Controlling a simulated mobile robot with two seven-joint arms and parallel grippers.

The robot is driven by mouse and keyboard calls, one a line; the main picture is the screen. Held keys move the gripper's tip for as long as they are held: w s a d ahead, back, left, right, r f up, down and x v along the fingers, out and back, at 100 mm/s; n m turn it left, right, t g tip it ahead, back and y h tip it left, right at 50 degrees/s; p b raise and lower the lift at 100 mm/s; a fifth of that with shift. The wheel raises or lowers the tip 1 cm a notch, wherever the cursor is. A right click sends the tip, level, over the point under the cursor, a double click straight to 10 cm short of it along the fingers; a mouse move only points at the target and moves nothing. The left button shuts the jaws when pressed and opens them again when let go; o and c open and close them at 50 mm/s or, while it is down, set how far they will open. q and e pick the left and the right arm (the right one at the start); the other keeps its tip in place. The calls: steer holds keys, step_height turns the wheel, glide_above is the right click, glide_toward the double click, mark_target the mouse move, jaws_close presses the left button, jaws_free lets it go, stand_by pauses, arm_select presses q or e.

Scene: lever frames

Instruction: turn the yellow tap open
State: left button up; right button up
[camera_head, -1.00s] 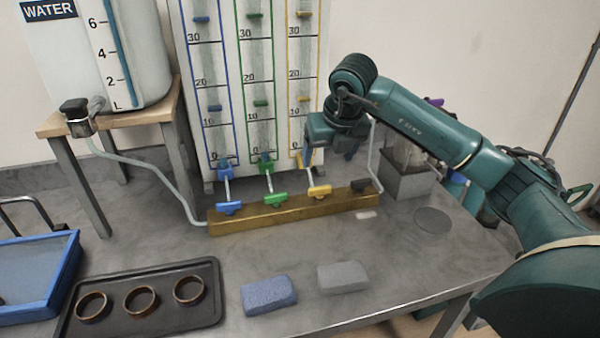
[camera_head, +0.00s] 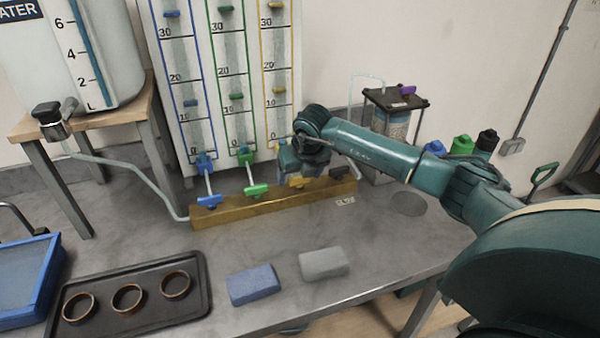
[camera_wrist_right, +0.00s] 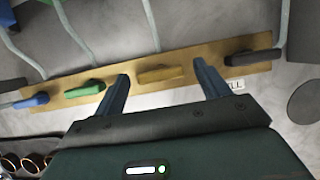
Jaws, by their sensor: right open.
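The yellow tap (camera_wrist_right: 160,73) sits on the brass manifold bar (camera_wrist_right: 205,60), between the green tap (camera_wrist_right: 85,89) and a black tap (camera_wrist_right: 252,58). In the wrist view its handle lies roughly along the bar. My right gripper (camera_wrist_right: 165,85) is open, with one finger on each side of the yellow tap and a gap to both ends of the handle. In the head view my right gripper (camera_head: 298,172) hangs over the yellow tap (camera_head: 297,181) and hides part of it. I cannot tell whether the fingers touch it. My left gripper is not in view.
The blue tap (camera_head: 210,201) is at the bar's left end. The gauge panel (camera_head: 225,90) stands behind the bar. A blue sponge (camera_head: 254,285), a grey sponge (camera_head: 323,263) and a black tray (camera_head: 190,318) lie in front. The bench between is clear.

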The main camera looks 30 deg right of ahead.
steer(key=shift+c, duration=0.5)
steer(key=c, duration=0.9)
